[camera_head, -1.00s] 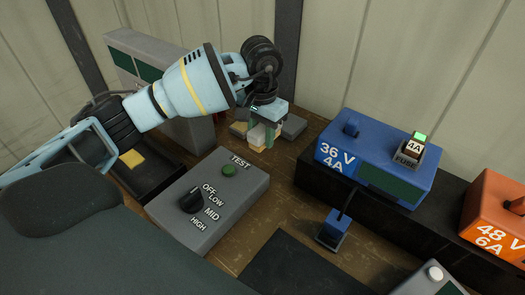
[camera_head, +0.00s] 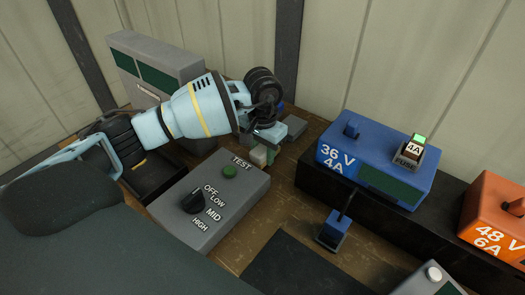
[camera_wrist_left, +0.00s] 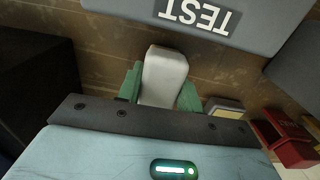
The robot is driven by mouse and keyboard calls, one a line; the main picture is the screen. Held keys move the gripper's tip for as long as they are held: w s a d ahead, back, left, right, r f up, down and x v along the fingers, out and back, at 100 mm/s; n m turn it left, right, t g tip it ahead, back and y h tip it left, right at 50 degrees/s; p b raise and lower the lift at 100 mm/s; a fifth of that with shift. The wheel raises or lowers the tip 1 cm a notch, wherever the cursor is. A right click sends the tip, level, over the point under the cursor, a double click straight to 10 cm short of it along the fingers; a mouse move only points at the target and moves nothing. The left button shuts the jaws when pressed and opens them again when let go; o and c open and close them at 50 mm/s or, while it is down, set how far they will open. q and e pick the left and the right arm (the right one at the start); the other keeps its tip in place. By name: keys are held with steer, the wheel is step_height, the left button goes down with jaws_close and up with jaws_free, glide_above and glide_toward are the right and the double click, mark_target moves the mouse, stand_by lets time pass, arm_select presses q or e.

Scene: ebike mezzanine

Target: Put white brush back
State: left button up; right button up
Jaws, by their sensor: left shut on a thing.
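The white brush (camera_wrist_left: 165,75) shows in the left wrist view as a pale block between the green fingers of my left gripper (camera_wrist_left: 162,92). In the head view the brush (camera_head: 259,155) is a small pale patch at the fingertips of the left gripper (camera_head: 265,154), just behind the grey TEST box (camera_head: 225,200). The left gripper is shut on the brush above the wooden bench. The lower end of the brush is hard to make out, and I cannot tell whether it touches the bench. My right gripper is not in view.
A dark open tray (camera_head: 150,196) lies left of the TEST box, partly behind my arm. A blue 36 V charger (camera_head: 385,150) and an orange 48 V charger (camera_head: 492,215) stand right on a black ledge. A blue connector (camera_head: 333,230) stands in front. A red box (camera_wrist_left: 288,140) shows in the wrist view.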

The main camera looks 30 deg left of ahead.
mark_target(263, 148)
arm_select(q)
steer(key=shift+f, duration=0.2)
steer(key=o, duration=1.1)
steer(key=shift+r, duration=0.1)
step_height(263, 148, up, 12)
steer(key=shift+r, duration=0.1)
